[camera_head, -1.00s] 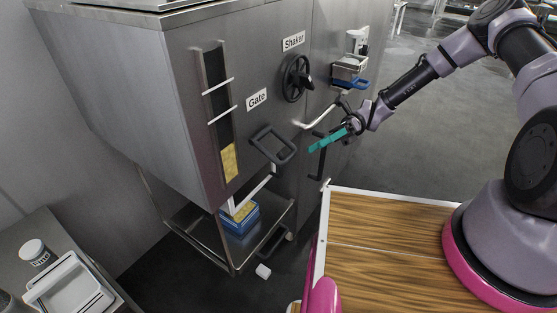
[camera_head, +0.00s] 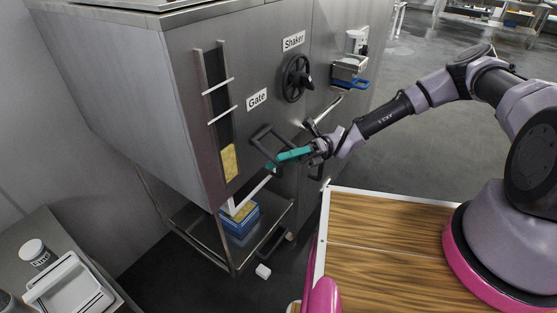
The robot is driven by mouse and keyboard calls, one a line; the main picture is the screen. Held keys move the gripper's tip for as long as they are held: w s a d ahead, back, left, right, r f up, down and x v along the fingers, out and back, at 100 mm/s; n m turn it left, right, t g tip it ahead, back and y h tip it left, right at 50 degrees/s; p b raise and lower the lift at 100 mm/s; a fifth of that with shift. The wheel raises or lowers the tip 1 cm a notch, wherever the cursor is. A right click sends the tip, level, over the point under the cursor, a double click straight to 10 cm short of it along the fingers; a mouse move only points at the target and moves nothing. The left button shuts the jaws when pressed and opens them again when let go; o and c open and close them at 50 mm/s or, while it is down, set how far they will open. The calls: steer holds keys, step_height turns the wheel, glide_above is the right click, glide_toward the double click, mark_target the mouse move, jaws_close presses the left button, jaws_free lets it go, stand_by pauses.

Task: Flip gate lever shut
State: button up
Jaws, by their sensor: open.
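The gate lever (camera_head: 262,129) is a dark loop handle on the steel machine, just below the label "Gate" (camera_head: 257,99). My gripper (camera_head: 274,162), with teal fingers, is open at the lower right of the loop. The fingers cover part of the lever's lower side. I cannot tell whether they touch it or whether part of the loop lies between them. To the left of the lever, a narrow upright window (camera_head: 218,112) shows yellow material at its bottom.
The shaker handwheel (camera_head: 297,77) is above and right of the lever. Below, a shelf (camera_head: 206,247) bears a blue box (camera_head: 240,222) with yellow contents. A wooden tabletop (camera_head: 385,235) is at the lower right. A small white block (camera_head: 263,271) lies on the floor.

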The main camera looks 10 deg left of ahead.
steer(key=shift+s+a+r, duration=0.1)
steer(key=shift+s+a, duration=0.2)
steer(key=shift+s, duration=0.05)
steer(key=shift+c, duration=0.3)
jaws_close()
steer(key=shift+r, duration=0.1)
stand_by(0.9)
